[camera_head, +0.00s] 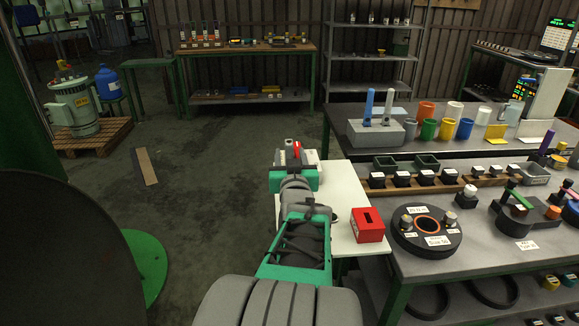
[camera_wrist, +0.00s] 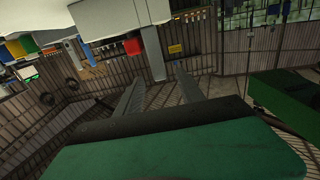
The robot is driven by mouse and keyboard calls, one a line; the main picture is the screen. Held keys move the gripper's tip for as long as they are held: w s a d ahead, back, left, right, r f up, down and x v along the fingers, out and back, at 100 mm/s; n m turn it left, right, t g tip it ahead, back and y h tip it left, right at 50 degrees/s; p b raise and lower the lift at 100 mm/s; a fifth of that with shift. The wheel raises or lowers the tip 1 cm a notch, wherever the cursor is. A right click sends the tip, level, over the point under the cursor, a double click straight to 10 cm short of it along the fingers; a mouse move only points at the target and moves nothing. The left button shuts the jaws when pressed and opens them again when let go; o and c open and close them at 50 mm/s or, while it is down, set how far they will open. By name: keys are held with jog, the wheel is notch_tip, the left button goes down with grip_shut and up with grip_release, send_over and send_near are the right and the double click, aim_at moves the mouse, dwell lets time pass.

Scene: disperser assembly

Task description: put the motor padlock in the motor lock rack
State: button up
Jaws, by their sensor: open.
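My gripper (camera_head: 295,152) is at the far end of my outstretched arm, above the back of a white tabletop. In the wrist view its two fingers (camera_wrist: 158,80) are apart, with nothing seen held between them. A small red object (camera_head: 297,149) shows at the gripper in the head view; I cannot tell whether it is a padlock. On the far bench, a rack (camera_head: 205,42) holds several small upright pieces; I cannot tell if it is the motor lock rack. A grey-green motor (camera_head: 74,104) stands on a pallet at left. No padlock is clearly identifiable.
A red slotted box (camera_head: 368,224) sits on the white table (camera_head: 343,185). The right workbench (camera_head: 380,257) carries a round black fixture (camera_head: 427,232), coloured cups and small blocks. A blue container (camera_head: 108,83) stands by the motor. Open floor (camera_head: 200,160) lies left of my arm.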

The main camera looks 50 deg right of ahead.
aim_at(289, 149)
jog(key=p+x, duration=0.1)
jog(key=x, duration=0.5)
jog(key=shift+d+f, duration=0.1)
jog(key=shift+f, duration=0.1)
jog(key=shift+c, duration=0.5)
grip_shut()
jog(key=shift+r, duration=0.1)
